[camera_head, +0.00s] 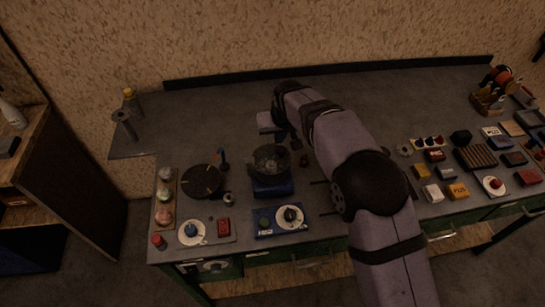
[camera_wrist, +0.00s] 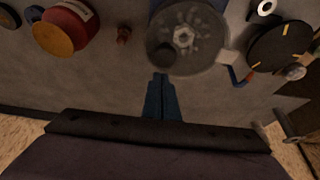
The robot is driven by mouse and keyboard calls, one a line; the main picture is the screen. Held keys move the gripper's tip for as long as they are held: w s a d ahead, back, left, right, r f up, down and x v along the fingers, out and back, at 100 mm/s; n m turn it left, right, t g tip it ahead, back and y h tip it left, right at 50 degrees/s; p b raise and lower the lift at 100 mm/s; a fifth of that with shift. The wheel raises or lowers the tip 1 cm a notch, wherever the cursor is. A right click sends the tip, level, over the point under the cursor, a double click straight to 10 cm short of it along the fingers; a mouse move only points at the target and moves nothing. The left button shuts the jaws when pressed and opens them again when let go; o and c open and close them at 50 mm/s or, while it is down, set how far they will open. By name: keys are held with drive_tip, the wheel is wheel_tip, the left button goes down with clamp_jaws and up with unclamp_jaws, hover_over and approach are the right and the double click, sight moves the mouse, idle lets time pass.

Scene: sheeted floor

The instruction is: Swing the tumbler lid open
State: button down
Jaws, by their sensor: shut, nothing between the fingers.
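The tumbler (camera_head: 270,163) is a dark, see-through round drum on a blue base (camera_head: 272,188), left of my arm in the head view. In the wrist view the drum (camera_wrist: 190,45) shows at the top centre, with a grey hub inside and a pale tab (camera_wrist: 229,58) at its right edge. I cannot clearly tell the lid from the drum; it looks closed. My gripper (camera_wrist: 161,78) is shut and empty, its blue-grey fingertips just short of the drum's near edge in the wrist view. I cannot tell whether they touch. In the head view the fingers are largely hard to make out.
A black disc (camera_head: 202,181) with yellow marks lies left of the tumbler, a blue-handled tool (camera_head: 222,160) between them. A blue panel with a dial (camera_head: 290,216) is in front. Many small boxes and a ribbed tray (camera_head: 474,158) fill the right. The bench back is mostly clear.

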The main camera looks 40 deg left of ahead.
sight(283, 155)
drive_tip(key=shift+s+d+b, duration=0.45)
drive_tip(key=shift+s+b, duration=0.05)
drive_tip(key=shift+b, duration=0.1)
idle(0.3)
drive_tip(key=shift+s+d, duration=0.1)
drive_tip(key=shift+d, duration=0.1)
drive_tip(key=shift+s, duration=0.1)
drive_tip(key=shift+s+d+b, duration=0.55)
drive_tip(key=shift+d+b, duration=0.3)
drive_tip(key=shift+s+d+b, duration=0.7)
drive_tip(key=shift+s+d, duration=0.05)
drive_tip(key=shift+s, duration=0.15)
